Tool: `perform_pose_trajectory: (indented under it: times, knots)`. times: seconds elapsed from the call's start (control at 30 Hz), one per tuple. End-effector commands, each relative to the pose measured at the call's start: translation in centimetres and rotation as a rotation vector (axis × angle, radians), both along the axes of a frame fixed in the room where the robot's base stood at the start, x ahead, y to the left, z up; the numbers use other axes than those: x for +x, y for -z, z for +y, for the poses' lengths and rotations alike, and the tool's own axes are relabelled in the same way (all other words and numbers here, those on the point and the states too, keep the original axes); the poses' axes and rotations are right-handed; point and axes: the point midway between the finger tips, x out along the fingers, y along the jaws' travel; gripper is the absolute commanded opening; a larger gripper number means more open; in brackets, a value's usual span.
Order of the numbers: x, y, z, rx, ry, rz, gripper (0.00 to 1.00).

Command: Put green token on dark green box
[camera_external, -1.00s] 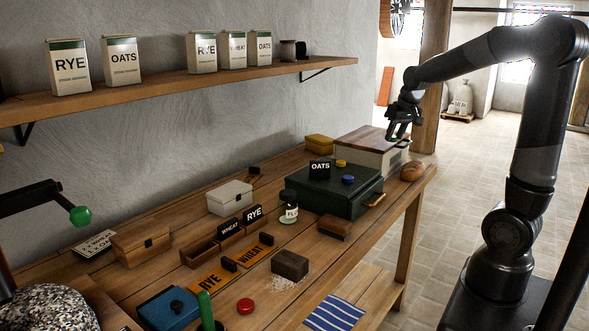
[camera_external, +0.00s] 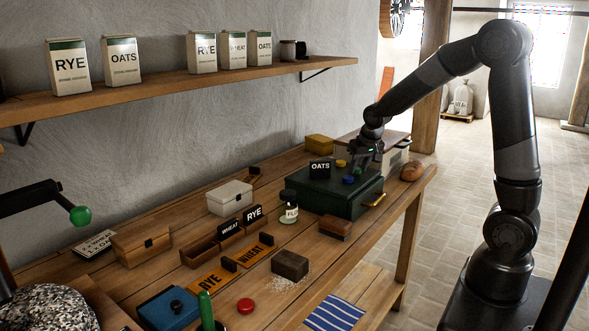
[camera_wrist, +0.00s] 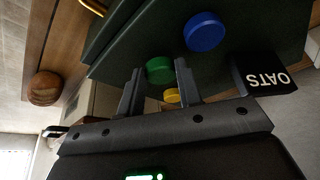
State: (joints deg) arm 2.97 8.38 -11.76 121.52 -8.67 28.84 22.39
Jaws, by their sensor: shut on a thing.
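The dark green box (camera_external: 328,199) stands closed on the bench in the external view, and its lid (camera_wrist: 140,38) fills the upper part of the wrist view. My gripper (camera_external: 361,164) is over the right part of the lid. In the wrist view the gripper (camera_wrist: 160,72) is shut on the green token (camera_wrist: 160,70), a small round disc between the fingertips. The token is close to the lid; I cannot tell whether it touches. A blue token (camera_external: 348,179) and a yellow token (camera_external: 341,163) lie on the lid near it.
A black OATS sign (camera_external: 320,169) stands on the lid, left of the tokens. A cream box with a wooden top (camera_external: 347,144) is behind, and a bread roll (camera_external: 412,170) lies to the right.

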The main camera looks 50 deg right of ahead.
Motion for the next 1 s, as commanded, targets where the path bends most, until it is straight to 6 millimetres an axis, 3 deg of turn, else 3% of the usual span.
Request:
perform_pose_trajectory:
  times: [0.1, 0.47, 0.5, 0.57, 0.83, 1.0]
  knots:
    - [0.0, 0.9, 0.0, 0.000, 0.000, 0.001, 0.11]
    - [0.0, 1.2, 0.0, 0.000, 0.001, 0.000, 0.11]
    - [0.0, 1.2, 0.0, 0.000, 0.001, -0.001, 0.34]
    - [0.0, 1.2, 0.0, 0.000, 0.001, -0.001, 0.39]
    - [0.0, 1.1, 0.0, 0.000, 0.001, -0.001, 0.41]
    - [-0.3, -0.3, 0.2, 0.000, -0.001, -0.004, 0.41]
